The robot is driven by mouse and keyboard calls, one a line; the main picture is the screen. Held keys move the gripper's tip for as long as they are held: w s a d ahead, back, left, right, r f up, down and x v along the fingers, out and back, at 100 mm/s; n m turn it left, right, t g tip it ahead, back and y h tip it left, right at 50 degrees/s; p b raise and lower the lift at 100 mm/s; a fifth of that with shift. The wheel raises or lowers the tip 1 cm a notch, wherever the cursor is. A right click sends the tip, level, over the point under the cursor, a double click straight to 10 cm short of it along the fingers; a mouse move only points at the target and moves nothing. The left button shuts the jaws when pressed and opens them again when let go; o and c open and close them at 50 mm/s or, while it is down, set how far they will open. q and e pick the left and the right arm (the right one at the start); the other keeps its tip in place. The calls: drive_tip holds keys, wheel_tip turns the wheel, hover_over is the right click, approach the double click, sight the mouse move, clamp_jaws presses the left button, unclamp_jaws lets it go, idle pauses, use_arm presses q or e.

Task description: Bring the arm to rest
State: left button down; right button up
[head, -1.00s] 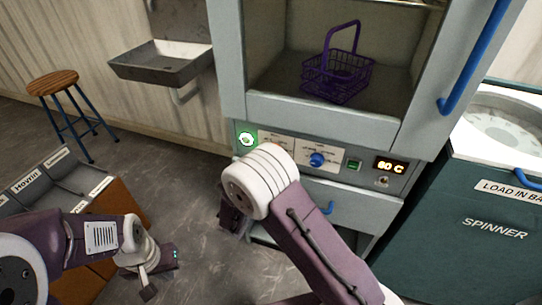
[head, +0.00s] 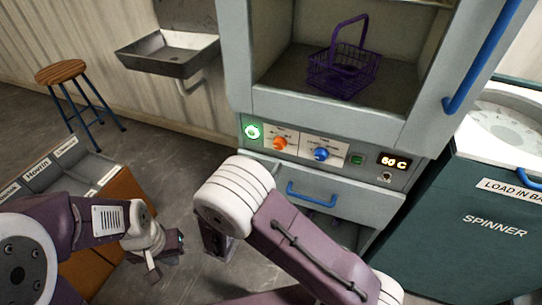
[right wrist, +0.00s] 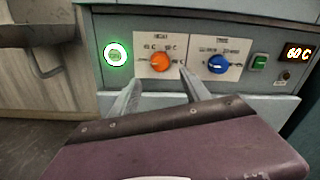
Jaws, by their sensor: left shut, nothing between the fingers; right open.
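My right arm (head: 300,245) reaches in from the bottom of the head view, bent in front of the grey cabinet. Its gripper is mostly hidden behind the white-ringed joint there. In the right wrist view the two fingers of my right gripper (right wrist: 162,90) are apart with nothing between them. They point towards the cabinet's control panel; I cannot tell the distance. My left gripper (head: 152,268) is shut and empty at the lower left of the head view, beside the brown-fronted tank unit (head: 128,190).
The grey cabinet (head: 290,108) holds a purple wire basket (head: 343,75) in its open chamber. Its panel has an orange knob (head: 280,143), a blue knob (head: 321,154) and a lit 60 C display (head: 393,161). A spinner (head: 470,225) stands right; a stool (head: 62,72) and sink (head: 172,62) stand left.

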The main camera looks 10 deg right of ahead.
drive_tip(key=shift+s+a, duration=0.1)
drive_tip(key=shift+s, duration=0.1)
idle(0.3)
